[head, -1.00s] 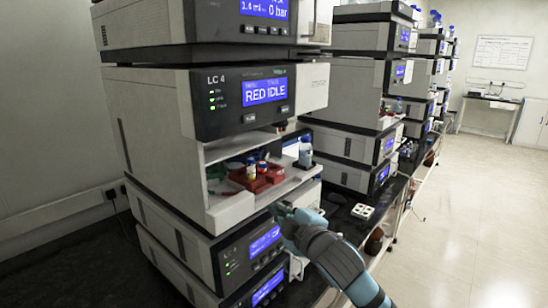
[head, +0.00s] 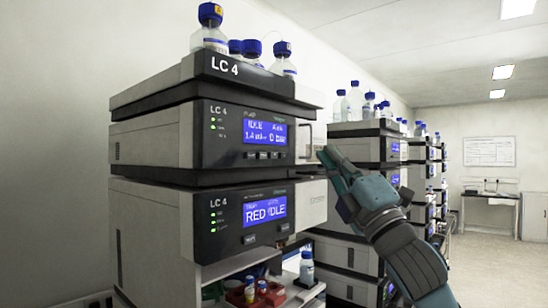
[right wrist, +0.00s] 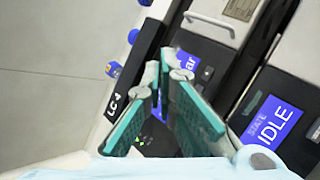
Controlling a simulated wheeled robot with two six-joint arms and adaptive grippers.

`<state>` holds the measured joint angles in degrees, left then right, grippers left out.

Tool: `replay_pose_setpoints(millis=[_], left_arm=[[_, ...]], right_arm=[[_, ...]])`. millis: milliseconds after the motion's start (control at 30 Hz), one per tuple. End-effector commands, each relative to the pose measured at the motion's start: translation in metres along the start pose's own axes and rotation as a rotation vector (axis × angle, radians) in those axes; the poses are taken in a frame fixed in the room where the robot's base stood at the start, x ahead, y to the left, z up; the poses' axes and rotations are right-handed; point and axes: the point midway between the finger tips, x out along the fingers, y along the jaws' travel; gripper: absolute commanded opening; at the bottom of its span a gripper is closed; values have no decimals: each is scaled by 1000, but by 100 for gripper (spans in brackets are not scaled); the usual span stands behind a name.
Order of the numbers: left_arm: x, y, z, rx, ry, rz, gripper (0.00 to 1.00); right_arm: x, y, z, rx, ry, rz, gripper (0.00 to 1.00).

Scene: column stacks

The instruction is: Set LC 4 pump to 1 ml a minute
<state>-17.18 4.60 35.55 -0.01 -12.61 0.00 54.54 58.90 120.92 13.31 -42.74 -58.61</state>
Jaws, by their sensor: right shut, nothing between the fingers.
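The LC 4 stack has a top tray labelled LC 4 (head: 225,68). Below it is the pump module (head: 215,135), with a blue display (head: 265,132) showing IDLE, what looks like 1.4 ml, and 0 bar. A row of small dark buttons (head: 263,155) sits under this display. My right gripper (head: 324,156) is shut and empty, just right of the pump's front. In the right wrist view its fingers (right wrist: 166,68) cover most of the pump display, leaving the letters "ar" visible (right wrist: 207,73). I cannot tell whether it touches the panel. My left gripper is not in view.
Blue-capped bottles (head: 209,28) stand on top. More stacks (head: 350,150) stand behind right; the floor at far right is clear.

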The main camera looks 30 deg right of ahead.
Motion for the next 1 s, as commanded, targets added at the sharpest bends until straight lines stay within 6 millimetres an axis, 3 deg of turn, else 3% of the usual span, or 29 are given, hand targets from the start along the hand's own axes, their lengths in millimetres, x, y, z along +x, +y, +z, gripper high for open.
replay_pose_setpoints(millis=[267,700,1000], left_arm=[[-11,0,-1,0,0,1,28],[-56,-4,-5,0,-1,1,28],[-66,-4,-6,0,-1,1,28]], right_arm=[[10,-5,-6,5,1,-2,0],[55,-34,-36,5,0,-5,0],[62,-45,-45,2,0,-3,0]])
